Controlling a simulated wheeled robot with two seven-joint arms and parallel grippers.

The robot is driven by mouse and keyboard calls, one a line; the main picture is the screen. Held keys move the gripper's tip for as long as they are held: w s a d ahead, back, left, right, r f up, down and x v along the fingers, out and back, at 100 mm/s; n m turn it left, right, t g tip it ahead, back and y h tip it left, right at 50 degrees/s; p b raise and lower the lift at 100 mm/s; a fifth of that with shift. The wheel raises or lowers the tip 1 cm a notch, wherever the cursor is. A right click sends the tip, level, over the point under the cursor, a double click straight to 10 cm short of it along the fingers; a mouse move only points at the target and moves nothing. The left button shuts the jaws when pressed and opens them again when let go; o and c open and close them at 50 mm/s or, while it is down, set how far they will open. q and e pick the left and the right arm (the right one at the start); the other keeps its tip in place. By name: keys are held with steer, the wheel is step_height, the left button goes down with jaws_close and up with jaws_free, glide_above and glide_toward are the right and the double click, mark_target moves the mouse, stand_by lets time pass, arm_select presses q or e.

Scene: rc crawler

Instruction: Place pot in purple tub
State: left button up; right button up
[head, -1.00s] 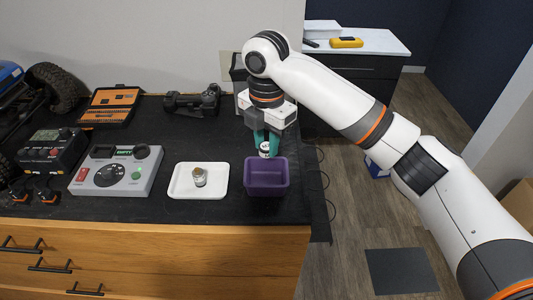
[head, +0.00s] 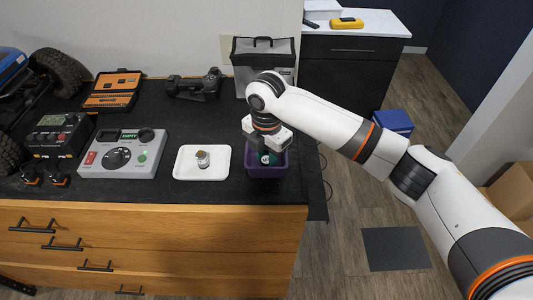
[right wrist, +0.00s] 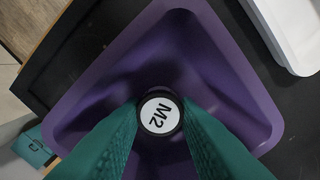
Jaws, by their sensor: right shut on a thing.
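The purple tub (head: 283,168) stands on the black bench top near its right end. My right gripper (head: 266,157) reaches down into the tub from above. Its teal fingers are shut on a small pot (right wrist: 160,115) with a white round top marked "M2". In the right wrist view the pot is between the fingertips, over the inside of the purple tub (right wrist: 205,65). I cannot tell whether the pot touches the tub's floor. My left gripper is not in view.
A white tray (head: 184,173) with another small pot (head: 203,159) is left of the tub. A grey control box (head: 121,155) stands further left. A black-lidded bin (head: 252,52) and a dark controller (head: 194,84) stand behind. The bench's right edge is close to the tub.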

mark_target(266, 159)
steer(key=shift+f, duration=0.15)
steer(key=o, duration=0.9)
steer(key=shift+w, duration=0.1)
steer(key=shift+o, duration=0.2)
step_height(266, 159, up, 12)
steer(key=b, duration=0.4)
steer(key=shift+r, duration=0.2)
steer(key=shift+f, duration=0.1)
